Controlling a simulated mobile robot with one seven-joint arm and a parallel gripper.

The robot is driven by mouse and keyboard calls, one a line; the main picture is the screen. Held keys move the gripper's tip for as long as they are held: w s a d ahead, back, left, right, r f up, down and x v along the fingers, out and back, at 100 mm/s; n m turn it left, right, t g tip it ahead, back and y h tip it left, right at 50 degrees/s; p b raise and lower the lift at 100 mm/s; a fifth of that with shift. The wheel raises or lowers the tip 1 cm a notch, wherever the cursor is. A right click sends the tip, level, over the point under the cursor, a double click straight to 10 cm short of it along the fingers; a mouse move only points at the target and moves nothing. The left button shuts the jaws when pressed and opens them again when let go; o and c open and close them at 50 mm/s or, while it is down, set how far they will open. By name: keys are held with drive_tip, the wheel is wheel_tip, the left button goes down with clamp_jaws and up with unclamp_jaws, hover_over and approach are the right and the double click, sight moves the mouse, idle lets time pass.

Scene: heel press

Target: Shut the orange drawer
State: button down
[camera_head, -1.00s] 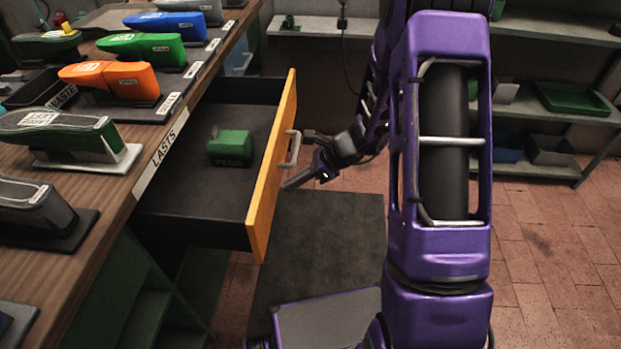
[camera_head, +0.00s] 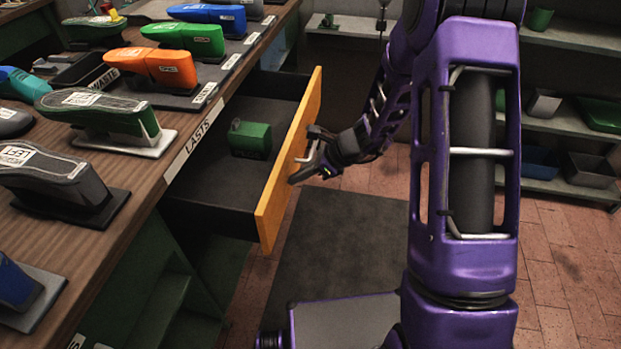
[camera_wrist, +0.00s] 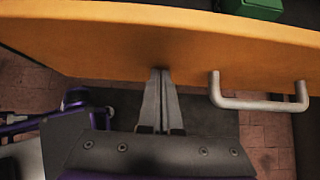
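The orange drawer (camera_head: 290,160) stands open, pulled out from under the workbench's right side. A green block (camera_head: 250,139) lies inside on its dark floor. The drawer front also fills the upper part of the wrist view (camera_wrist: 120,50), with its silver bar handle (camera_wrist: 258,104) right of my fingers. My gripper (camera_wrist: 161,72) is shut and empty. Its fingertips are at the outer face of the drawer front, beside the handle, and seem to touch it. In the head view my gripper (camera_head: 300,176) is at the drawer's right face and partly hides the handle.
The workbench (camera_head: 150,185) on the left carries several coloured shoe lasts, including an orange one (camera_head: 170,68). A dark mat (camera_head: 340,235) lies on the brick floor below the drawer. Shelves (camera_head: 560,185) with bins stand at the back right.

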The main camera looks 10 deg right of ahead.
drive_tip(key=p, duration=0.2)
hover_over(215, 183)
drive_tip(key=shift+d, duration=0.3)
drive_tip(key=shift+a+r, duration=0.1)
drive_tip(key=shift+a, duration=0.2)
drive_tip(key=shift+r, duration=0.1)
